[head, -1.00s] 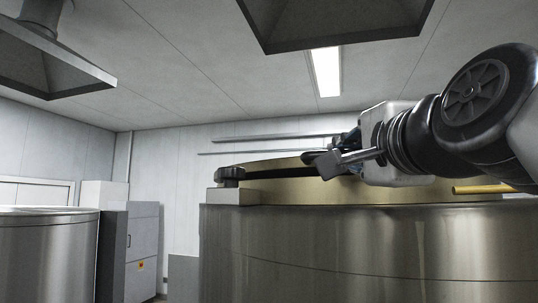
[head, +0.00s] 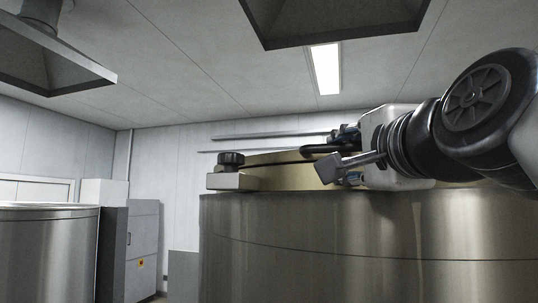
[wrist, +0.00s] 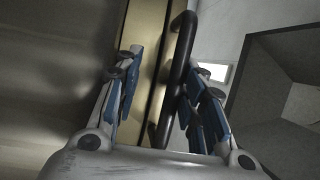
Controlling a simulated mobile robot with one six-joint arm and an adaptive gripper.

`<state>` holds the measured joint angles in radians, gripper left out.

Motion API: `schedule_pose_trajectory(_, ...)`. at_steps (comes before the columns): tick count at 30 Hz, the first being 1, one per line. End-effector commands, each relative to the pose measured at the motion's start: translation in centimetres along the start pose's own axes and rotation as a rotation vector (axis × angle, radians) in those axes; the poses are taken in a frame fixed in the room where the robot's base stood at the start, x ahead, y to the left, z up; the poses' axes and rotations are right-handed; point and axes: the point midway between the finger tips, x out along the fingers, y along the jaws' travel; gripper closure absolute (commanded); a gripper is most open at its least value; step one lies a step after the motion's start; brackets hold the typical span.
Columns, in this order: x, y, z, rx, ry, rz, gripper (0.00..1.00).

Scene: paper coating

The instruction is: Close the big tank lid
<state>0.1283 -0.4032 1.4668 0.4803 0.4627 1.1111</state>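The big tank (head: 300,240) is a wide steel cylinder filling the lower right of the head view. Its brassy lid (head: 270,172) shows at the top, with a block and black knob (head: 231,158) at its left end. A dark bar handle (wrist: 176,75) stands on the lid in the wrist view. My gripper (wrist: 166,65) is open around it, one blue-padded finger on each side with gaps visible. In the head view, my gripper (head: 345,158) is partly hidden behind my wrist. The lid's right side is hidden by my arm.
A smaller steel tank (head: 45,250) stands at the left, with grey cabinets (head: 143,245) behind it. Dark extractor hoods (head: 335,25) hang overhead, one above the big tank. One hood (wrist: 285,95) also shows at the right of the wrist view.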

Motion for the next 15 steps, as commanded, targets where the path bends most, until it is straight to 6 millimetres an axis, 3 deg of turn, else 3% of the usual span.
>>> schedule_pose_trajectory(7, -0.7, 0.1, 0.0, 0.001, 0.0, 0.003, 0.67)
schedule_pose_trajectory(15, -5.3, 0.1, -0.1, -0.001, 0.003, 0.002, 0.67)
